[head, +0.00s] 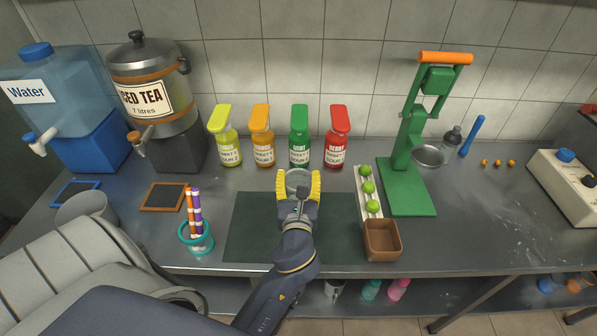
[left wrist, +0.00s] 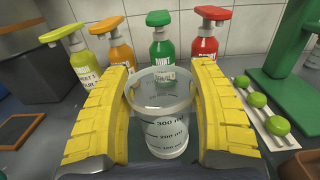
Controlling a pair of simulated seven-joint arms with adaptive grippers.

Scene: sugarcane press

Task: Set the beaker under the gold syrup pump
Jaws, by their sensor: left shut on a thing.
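The clear glass beaker with dark volume marks (left wrist: 166,130) is upright between the yellow fingers of my left gripper (head: 298,187), which is shut on it. Its rim also shows in the head view (head: 298,174). It looks empty. Four pump bottles stand in a row behind it: yellow-green (head: 228,145), amber-orange (head: 262,143), green (head: 300,143) and red (head: 336,143). The amber-orange one looks closest to gold. The beaker is in front of the green bottle, apart from it, to the right of the amber-orange one. I cannot tell whether it touches the counter.
A dark mat (head: 250,240) lies below my left arm. A tray of green fruit (head: 366,187), a brown box (head: 382,240) and a green press (head: 412,185) stand to the right. A cup of striped sticks (head: 196,238) and two drink dispensers are left.

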